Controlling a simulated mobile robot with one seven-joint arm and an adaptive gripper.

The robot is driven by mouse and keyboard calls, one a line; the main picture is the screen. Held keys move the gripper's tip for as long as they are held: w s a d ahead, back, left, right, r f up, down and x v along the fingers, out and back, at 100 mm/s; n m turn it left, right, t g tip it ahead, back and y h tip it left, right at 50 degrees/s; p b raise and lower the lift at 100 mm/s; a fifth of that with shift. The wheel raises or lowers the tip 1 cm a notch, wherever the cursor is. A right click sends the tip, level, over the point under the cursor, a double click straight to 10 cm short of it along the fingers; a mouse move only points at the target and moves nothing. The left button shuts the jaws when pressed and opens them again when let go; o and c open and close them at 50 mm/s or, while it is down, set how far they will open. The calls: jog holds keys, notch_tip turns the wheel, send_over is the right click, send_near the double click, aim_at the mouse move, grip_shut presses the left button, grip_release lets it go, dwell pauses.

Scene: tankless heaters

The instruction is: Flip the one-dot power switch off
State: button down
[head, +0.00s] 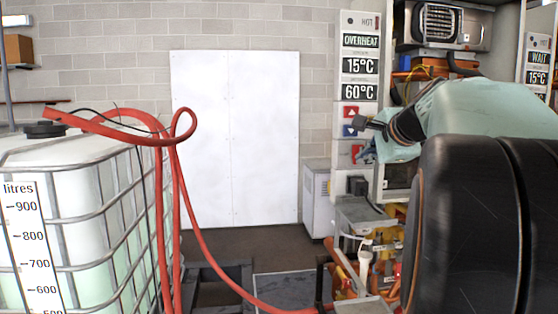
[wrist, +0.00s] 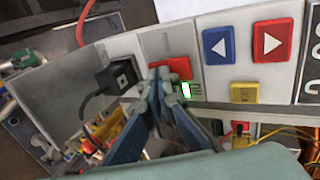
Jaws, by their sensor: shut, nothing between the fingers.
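A red switch (wrist: 181,68) sits on the pale heater panel in the wrist view, partly covered by my fingertips. A green lit mark (wrist: 187,88) shows beside it. My gripper (wrist: 163,76) is shut and empty, its tips at the switch; I cannot tell whether they touch it. I cannot make out a dot on the switch or which way it is set. In the head view the red switch (head: 357,148) shows below the blue button, with my gripper (head: 367,155) in front of the panel there.
A blue arrow button (wrist: 218,45), a red arrow button (wrist: 273,40) and a yellow block (wrist: 244,93) are near the switch. A black plug with cable (wrist: 118,76) is on the other side. A caged tank (head: 80,220) with red hose stands at left.

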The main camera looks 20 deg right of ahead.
jog(key=shift+f+b, duration=0.2)
jog(key=shift+b, duration=0.6)
jog(key=t+b, duration=0.1)
jog(key=b, duration=0.2)
jog(key=shift+w+f, duration=0.15)
jog(key=shift+f, duration=0.25)
jog(key=shift+d+r+p, duration=0.1)
jog(key=shift+r+p, duration=0.2)
jog(key=shift+r, duration=0.2)
jog(key=shift+w+r+p, duration=0.1)
jog(key=shift+r+p, duration=0.65)
